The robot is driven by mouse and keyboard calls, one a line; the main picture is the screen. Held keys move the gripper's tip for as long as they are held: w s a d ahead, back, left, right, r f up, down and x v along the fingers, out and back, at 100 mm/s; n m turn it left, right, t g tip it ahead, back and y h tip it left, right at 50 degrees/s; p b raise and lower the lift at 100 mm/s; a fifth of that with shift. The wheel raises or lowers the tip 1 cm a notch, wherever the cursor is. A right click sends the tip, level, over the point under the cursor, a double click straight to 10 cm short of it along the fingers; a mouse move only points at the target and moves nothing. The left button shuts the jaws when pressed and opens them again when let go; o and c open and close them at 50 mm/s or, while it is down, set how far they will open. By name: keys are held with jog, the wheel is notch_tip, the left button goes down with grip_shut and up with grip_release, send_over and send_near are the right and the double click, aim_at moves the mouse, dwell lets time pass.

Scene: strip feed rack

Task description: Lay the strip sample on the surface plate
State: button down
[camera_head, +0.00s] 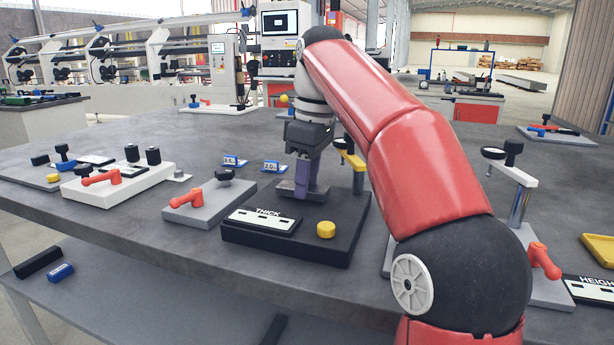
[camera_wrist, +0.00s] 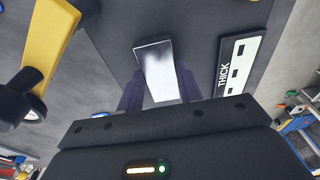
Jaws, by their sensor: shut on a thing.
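The strip sample (camera_wrist: 157,65) is a small, shiny, pale metal piece in the wrist view. My gripper (camera_wrist: 159,90) is shut on it, with one purple finger on each side. In the head view my gripper (camera_head: 306,185) points down over the back part of the black plate (camera_head: 285,243) marked THICK. A grey edge (camera_head: 287,188) shows beside the fingers there, probably the strip. The plate also shows behind the strip in the wrist view (camera_wrist: 190,25). I cannot tell whether the strip touches the plate.
A yellow gauge arm (camera_head: 348,158) stands close behind my gripper; it is at the left in the wrist view (camera_wrist: 52,40). The plate carries a yellow knob (camera_head: 326,229) and a white THICK label (camera_head: 262,220). A grey fixture (camera_head: 208,203) with a red lever stands left.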

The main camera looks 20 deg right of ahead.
jog(key=shift+f, duration=0.35)
jog(key=c, duration=0.9)
grip_release()
jog(key=shift+o, duration=0.2)
jog(key=shift+r, duration=0.1)
